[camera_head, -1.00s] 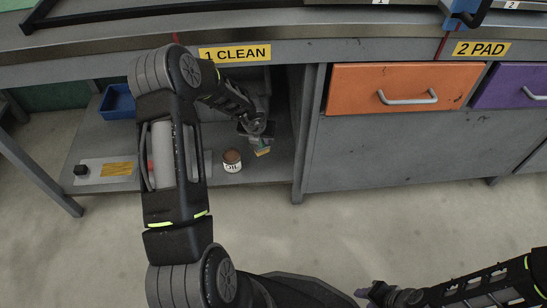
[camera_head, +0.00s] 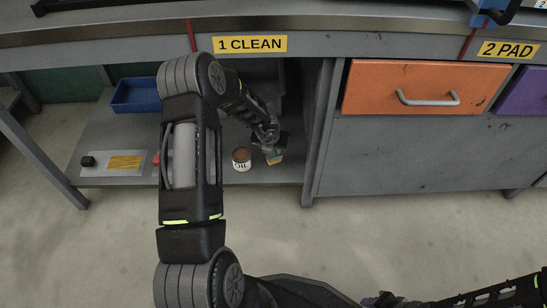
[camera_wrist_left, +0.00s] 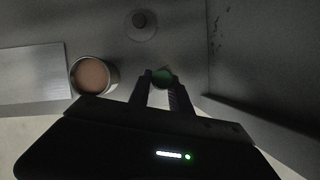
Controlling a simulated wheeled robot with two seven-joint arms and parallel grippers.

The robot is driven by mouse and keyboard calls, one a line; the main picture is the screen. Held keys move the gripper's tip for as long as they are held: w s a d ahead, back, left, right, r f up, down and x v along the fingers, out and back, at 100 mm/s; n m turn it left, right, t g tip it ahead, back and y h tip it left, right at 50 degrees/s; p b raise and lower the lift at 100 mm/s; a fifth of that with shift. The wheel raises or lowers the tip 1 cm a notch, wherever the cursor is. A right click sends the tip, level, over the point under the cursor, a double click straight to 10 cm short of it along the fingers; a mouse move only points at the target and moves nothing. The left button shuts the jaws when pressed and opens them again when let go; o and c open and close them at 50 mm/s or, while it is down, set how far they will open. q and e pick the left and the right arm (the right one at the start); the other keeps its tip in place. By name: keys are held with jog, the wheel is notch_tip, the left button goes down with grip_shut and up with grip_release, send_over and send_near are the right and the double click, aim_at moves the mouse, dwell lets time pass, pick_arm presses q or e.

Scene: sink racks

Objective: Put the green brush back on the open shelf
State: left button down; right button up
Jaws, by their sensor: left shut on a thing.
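The green brush (camera_head: 275,158) has a pale yellowish lower part in the head view. My left gripper (camera_head: 268,143) is shut on it, inside the open shelf (camera_head: 225,178) under the bench, right of the oil can. In the left wrist view the brush's green top (camera_wrist_left: 162,76) shows between the fingertips of my left gripper (camera_wrist_left: 160,82). Whether the brush touches the shelf is hard to tell. My right gripper (camera_head: 380,300) is partly cut off at the bottom edge, and its jaws cannot be made out.
The oil can (camera_head: 241,159) stands close left of the brush; its brown top (camera_wrist_left: 93,75) shows in the wrist view. A blue bin (camera_head: 135,94) and a plate with a yellow label (camera_head: 125,162) are further left. A panel (camera_head: 318,130) bounds the shelf at right.

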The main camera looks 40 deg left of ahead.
aim_at(273, 157)
pick_arm(q)
jog(key=shift+f+b, duration=1.25)
jog(key=shift+f, duration=0.6)
jog(key=shift+f, duration=0.15)
jog(key=c, duration=1.2)
grip_release()
